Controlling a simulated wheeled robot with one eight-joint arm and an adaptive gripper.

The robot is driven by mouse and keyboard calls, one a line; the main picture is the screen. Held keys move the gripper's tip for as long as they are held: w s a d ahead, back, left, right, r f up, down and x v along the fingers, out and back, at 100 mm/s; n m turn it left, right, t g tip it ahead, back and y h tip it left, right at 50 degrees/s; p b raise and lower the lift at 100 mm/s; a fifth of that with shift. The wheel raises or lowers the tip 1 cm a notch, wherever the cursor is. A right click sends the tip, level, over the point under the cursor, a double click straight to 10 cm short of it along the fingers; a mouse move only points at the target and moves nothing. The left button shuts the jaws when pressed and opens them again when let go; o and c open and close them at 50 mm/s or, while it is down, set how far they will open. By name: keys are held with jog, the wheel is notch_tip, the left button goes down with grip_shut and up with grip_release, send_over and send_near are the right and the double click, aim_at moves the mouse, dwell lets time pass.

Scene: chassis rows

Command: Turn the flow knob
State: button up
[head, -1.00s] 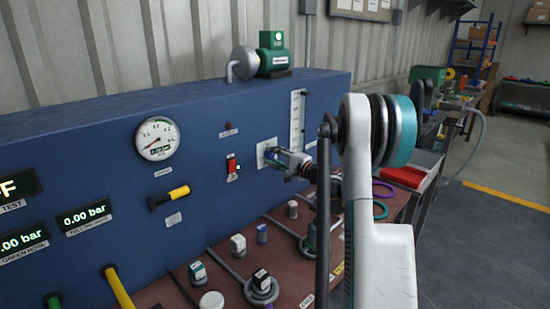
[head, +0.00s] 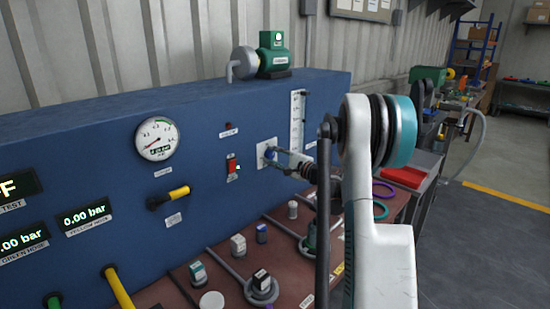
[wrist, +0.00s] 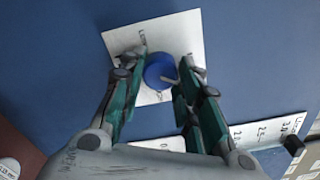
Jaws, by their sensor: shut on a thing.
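The blue round flow knob (head: 270,153) sits on a white plate (wrist: 117,41) on the blue panel. In the wrist view the knob (wrist: 159,70) shows between the two fingers of my gripper (wrist: 163,68). My gripper (head: 282,160) is at the knob from the right in the head view, shut on it. The exact contact of the fingertips is hard to see. The knob's pointer mark and the plate's small print are not readable.
A round gauge (head: 157,139), a red switch (head: 231,167) and a yellow-handled valve (head: 169,198) are on the panel to the left. A scale tube (head: 297,120) stands close right of the knob. Several fittings and hoses crowd the brown bench below.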

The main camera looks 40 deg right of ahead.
jog(key=o, duration=1.1)
jog(key=shift+c, duration=0.2)
jog(key=s+d, duration=0.1)
jog(key=s, duration=1.1)
